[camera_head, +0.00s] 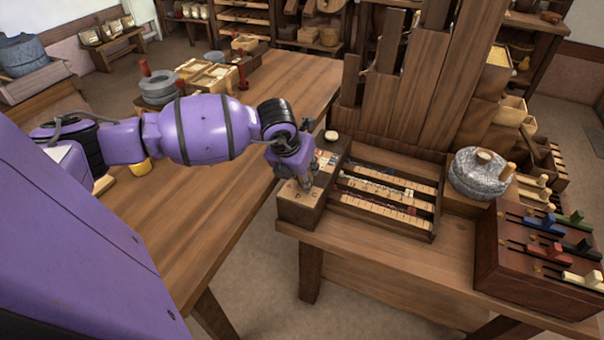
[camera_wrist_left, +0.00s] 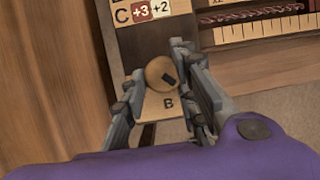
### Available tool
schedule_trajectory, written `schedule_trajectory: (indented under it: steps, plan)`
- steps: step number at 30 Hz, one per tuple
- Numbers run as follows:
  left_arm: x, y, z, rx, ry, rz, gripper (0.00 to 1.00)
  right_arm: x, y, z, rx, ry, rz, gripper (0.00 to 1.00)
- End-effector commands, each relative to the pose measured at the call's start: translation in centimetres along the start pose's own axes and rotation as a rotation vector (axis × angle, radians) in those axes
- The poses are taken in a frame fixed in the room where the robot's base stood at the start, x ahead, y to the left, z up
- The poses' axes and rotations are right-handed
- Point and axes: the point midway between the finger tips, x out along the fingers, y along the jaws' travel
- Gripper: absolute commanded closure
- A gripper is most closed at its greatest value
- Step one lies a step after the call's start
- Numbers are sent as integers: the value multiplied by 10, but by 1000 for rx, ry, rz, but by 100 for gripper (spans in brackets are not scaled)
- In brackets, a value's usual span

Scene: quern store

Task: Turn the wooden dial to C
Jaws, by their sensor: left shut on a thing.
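The wooden dial (camera_wrist_left: 160,72) is a round, light wooden knob with a dark mark on its lower-right part. In the left wrist view it sits between the fingers of my left gripper (camera_wrist_left: 164,80), which is shut on it. A letter B is printed just below it, and a label strip (camera_wrist_left: 150,12) reading C, +3, +2 lies above. In the head view my left gripper (camera_head: 300,182) is down on the narrow wooden box (camera_head: 300,212) at the left end of the bench, and it hides the dial. My right gripper is not in view.
A tray of ruled scales (camera_head: 434,222) lies right of the box. A pale round knob (camera_head: 331,135) stands at the box's far end. A grey quern stone (camera_head: 480,172) and a slider box (camera_head: 535,290) are further right. A long table (camera_head: 215,200) lies under my left arm.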

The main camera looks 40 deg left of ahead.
Motion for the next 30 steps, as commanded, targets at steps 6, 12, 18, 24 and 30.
schedule_trajectory:
  steps: [6, 12, 18, 24, 30]
  plan:
    - [-2, 4, 5, -127, -19, 64, 99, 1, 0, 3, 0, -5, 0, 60]
    - [-3, 4, 4, -198, -23, 95, 99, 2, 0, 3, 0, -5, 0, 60]
    - [-3, 4, 4, -228, -24, 110, 99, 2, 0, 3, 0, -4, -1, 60]
    - [-3, 5, 3, -232, -23, 114, 99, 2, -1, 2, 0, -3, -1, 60]
    - [-2, 6, 3, -231, -23, 115, 99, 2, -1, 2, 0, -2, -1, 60]
